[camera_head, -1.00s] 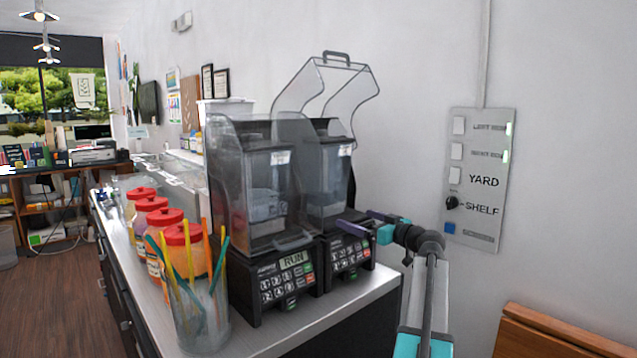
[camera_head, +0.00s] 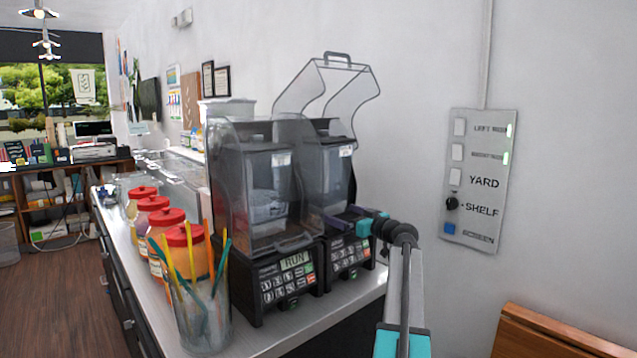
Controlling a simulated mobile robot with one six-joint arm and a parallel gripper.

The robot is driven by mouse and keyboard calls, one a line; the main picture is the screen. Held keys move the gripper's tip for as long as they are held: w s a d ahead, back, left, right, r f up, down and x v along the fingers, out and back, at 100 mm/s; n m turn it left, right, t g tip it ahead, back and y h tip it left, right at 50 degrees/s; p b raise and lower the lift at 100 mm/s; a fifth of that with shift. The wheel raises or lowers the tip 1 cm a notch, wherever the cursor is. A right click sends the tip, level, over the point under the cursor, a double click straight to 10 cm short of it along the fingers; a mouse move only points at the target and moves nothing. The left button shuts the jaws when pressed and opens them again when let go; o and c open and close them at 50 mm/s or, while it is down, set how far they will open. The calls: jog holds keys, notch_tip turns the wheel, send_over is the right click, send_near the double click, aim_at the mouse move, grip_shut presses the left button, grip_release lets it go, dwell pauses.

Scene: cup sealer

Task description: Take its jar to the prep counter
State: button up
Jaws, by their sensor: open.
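Two black blenders stand side by side on the counter. The left blender (camera_head: 287,283) shows RUN on its display, and its clear hood is down over its jar (camera_head: 268,185). The right blender (camera_head: 349,255) has its clear hood (camera_head: 332,90) raised, and its dark-tinted jar (camera_head: 334,175) sits upright on the base with a small white label. My gripper (camera_head: 338,217) is open, in front of the lower part of the right jar, with its fingers pointing left. Whether the fingers are around the jar or only beside it I cannot tell.
A clear cup of coloured straws (camera_head: 203,318) stands at the counter's front, with several red-lidded jars (camera_head: 184,238) behind it. A wall panel (camera_head: 478,180) with switches is at the right. A wooden table edge (camera_head: 550,335) is at lower right. The floor (camera_head: 60,300) at left is clear.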

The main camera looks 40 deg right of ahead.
aim_at(334, 212)
jog(key=shift+w, duration=0.1)
jog(key=shift+w+p, duration=0.4)
jog(key=shift+w, duration=0.15)
jog(key=shift+w+f+p, duration=0.1)
jog(key=shift+w+p, duration=0.7)
jog(key=shift+w, duration=1.2)
jog(key=shift+c, duration=0.4)
jog(key=shift+d, duration=0.1)
jog(key=c, duration=1.4)
